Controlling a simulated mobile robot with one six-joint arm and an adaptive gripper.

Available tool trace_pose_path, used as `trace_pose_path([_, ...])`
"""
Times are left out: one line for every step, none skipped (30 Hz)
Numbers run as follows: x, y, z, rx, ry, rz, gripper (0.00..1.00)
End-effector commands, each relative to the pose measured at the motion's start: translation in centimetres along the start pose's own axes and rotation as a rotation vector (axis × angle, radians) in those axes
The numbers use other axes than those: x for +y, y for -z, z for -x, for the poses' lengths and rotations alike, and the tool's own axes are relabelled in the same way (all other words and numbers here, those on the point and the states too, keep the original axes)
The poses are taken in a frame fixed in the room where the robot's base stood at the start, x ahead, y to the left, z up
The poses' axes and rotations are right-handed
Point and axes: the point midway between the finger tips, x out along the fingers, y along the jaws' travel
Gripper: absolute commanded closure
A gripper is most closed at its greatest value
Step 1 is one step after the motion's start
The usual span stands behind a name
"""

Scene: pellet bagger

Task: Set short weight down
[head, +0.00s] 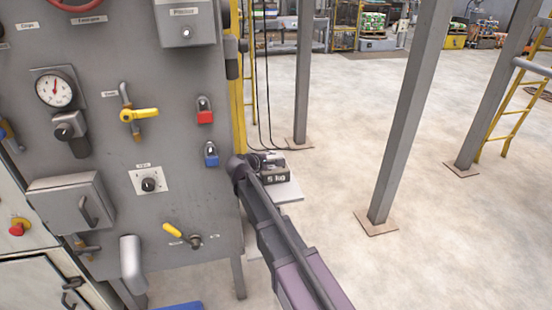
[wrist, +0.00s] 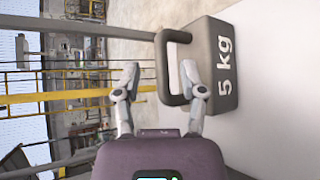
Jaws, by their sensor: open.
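The short weight (wrist: 222,65) is a dark grey block marked "5 kg" with a loop handle, seen sideways in the wrist view. In the head view the weight (head: 273,174) sits on a pale shelf (head: 290,192) beside the machine cabinet, partly behind my arm. My gripper (wrist: 159,72) is open at the handle. The handle's bar lies between the two spread fingers, and one finger shows within the loop. I cannot tell whether either finger touches it. In the head view my arm hides most of the gripper.
The grey control cabinet (head: 95,170) stands close on the left, with a yellow-handled valve (head: 139,114), padlocks and knobs sticking out. A yellow post (head: 236,90) and hanging cables are near the shelf. Grey columns (head: 410,110) stand to the right, with clear floor between.

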Motion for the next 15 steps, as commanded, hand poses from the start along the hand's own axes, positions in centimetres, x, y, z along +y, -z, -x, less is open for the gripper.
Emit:
trace_pose_path([0.2, -0.1, 1.0, 0.002, -0.001, 0.001, 0.47])
trace_pose_path([0.2, -0.2, 1.4, 0.001, 0.000, 0.001, 0.47])
trace_pose_path([0.2, -0.2, 1.9, 0.001, 0.000, 0.001, 0.47])
trace_pose_path([0.1, -0.2, 2.3, 0.001, 0.000, 0.001, 0.47])
trace_pose_path([0.1, -0.2, 2.6, 0.001, 0.000, 0.001, 0.47])
trace_pose_path([0.1, -0.1, 3.1, 0.001, 0.000, 0.001, 0.47])
trace_pose_path([0.1, -0.1, 3.4, 0.001, -0.001, 0.001, 0.47])
trace_pose_path([0.1, -0.1, 3.6, 0.001, -0.001, 0.001, 0.47])
trace_pose_path([0.1, -0.1, 3.9, 0.001, 0.000, 0.001, 0.47])
trace_pose_path([0.1, -0.1, 4.1, 0.000, 0.000, 0.000, 0.47])
trace_pose_path([0.1, -0.1, 4.2, 0.000, 0.000, 0.000, 0.47])
trace_pose_path([0.1, -0.1, 4.4, 0.000, 0.000, 0.000, 0.47])
trace_pose_path([0.0, -0.1, 4.5, -0.001, 0.000, 0.000, 0.47])
trace_pose_path([0.0, -0.1, 4.5, -0.001, 0.000, 0.000, 0.47])
trace_pose_path([0.0, 0.0, 4.5, -0.001, 0.000, 0.000, 0.47])
